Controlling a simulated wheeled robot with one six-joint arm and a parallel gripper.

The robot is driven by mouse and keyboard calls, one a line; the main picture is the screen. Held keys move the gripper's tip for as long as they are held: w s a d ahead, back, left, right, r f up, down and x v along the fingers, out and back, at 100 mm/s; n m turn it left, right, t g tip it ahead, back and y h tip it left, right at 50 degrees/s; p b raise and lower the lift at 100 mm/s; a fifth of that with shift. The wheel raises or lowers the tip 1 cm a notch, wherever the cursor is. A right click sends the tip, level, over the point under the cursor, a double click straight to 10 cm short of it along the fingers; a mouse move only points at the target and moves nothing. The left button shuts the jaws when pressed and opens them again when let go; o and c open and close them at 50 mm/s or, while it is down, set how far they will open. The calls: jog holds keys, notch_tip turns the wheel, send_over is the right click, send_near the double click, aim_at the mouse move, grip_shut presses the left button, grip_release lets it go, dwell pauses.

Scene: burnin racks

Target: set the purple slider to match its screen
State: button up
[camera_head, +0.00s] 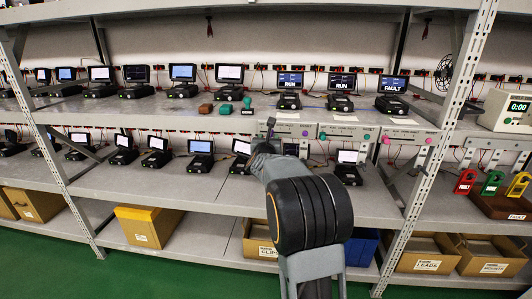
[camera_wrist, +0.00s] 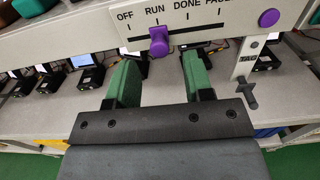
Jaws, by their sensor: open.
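The purple slider (camera_wrist: 159,40) sits on a white panel (camera_wrist: 225,14) marked OFF, RUN, DONE and FAULT. It stands under RUN. A round purple knob (camera_wrist: 268,18) is on the same panel to its right. My gripper (camera_wrist: 160,68) is open and empty, its green fingers either side of and below the slider, apart from it. In the head view my gripper (camera_head: 266,136) is at the panel (camera_head: 290,127), partly covering it. Above on the upper shelf, a screen (camera_head: 290,78) reads RUN, another screen (camera_head: 342,80) reads RUN, and one (camera_head: 393,83) reads FAULT.
More panels hang along the shelf edge to the right, one with a teal knob (camera_head: 322,135) and one with magenta knobs (camera_head: 428,140). A grey peg (camera_wrist: 247,92) sticks out to the right of the gripper. A rack post (camera_head: 440,130) stands to the right.

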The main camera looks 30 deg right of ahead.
jog(key=b+v, duration=0.1)
jog(key=v, duration=0.8)
dwell(0.3)
jog(key=s+a+f+n+g+y+p, duration=0.15)
jog(key=a+f+n+y, duration=0.35)
jog(key=n, duration=0.7)
jog(key=s+a+f+n+g+y, duration=0.2)
jog(key=a+f+n+y, duration=0.35)
jog(key=n, duration=0.65)
jog(key=s+a+n+g+y+p, duration=0.2)
jog(key=s+a+n+g+p, duration=0.4)
jog(key=s+n, duration=0.6)
jog(key=s+a+r+n+h+p, duration=0.1)
jog(key=s+a+r+n+p, duration=0.3)
jog(key=s+r+n+p, duration=0.2)
notch_tip(320, 180, up, 2)
jog(key=s+n+g, duration=0.1)
jog(key=s+n, duration=0.1)
jog(key=shift+s+r, duration=0.15)
jog(key=shift+s, duration=0.25)
